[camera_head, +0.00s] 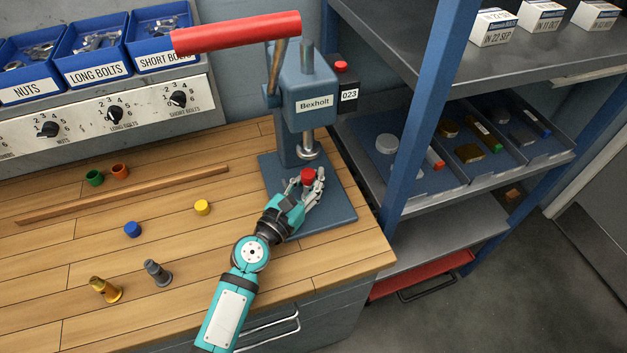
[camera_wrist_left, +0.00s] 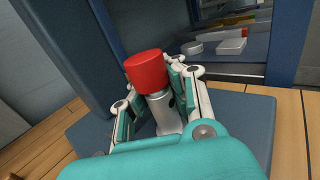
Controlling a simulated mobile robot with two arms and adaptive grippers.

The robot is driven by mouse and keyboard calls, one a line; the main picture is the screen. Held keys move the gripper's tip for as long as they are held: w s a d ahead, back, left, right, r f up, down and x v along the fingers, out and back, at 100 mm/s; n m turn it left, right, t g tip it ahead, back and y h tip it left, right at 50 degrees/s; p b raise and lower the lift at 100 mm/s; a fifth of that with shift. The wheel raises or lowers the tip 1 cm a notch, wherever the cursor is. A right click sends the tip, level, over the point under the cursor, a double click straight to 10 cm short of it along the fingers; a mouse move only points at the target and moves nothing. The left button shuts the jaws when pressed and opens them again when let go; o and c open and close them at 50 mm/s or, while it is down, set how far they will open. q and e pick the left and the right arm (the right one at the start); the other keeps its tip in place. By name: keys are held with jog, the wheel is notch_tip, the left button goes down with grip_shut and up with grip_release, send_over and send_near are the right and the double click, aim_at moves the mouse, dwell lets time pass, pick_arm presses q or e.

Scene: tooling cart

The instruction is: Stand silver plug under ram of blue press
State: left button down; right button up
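The silver plug (camera_wrist_left: 164,112) wears a red cap (camera_wrist_left: 146,71) and stands about upright between my left gripper's fingers. In the head view the red cap (camera_head: 308,175) shows over the base plate of the blue press (camera_head: 309,92), just below the ram (camera_head: 308,150). My left gripper (camera_head: 308,185) reaches in low from the front, with fingers on both sides of the plug; they look closed on it. Whether the plug's foot touches the base plate (camera_wrist_left: 235,118) is hidden. My right gripper is not in view.
A red press lever (camera_head: 236,33) juts left above. On the bench are a brass plug (camera_head: 105,290), a grey plug (camera_head: 157,272), blue (camera_head: 132,230) and yellow (camera_head: 202,207) caps, green and orange rings, and a wooden strip (camera_head: 125,196). A shelf post (camera_head: 432,110) stands right.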

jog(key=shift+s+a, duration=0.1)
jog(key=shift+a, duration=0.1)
pick_arm(q)
jog(key=shift+f, duration=0.15)
jog(key=c, duration=1.5)
grip_release()
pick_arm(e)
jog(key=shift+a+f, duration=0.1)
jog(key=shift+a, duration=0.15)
pick_arm(q)
jog(key=shift+s+a, duration=0.1)
jog(key=shift+s, duration=0.1)
jog(key=b+v, duration=0.1)
jog(key=v, duration=0.9)
jog(key=shift+s+a+b, duration=0.25)
jog(key=shift+s+b, duration=0.05)
jog(key=shift+b, duration=0.05)
jog(key=shift+s+a+r, duration=0.2)
jog(key=shift+s+a, duration=0.05)
jog(key=shift+s, duration=0.15)
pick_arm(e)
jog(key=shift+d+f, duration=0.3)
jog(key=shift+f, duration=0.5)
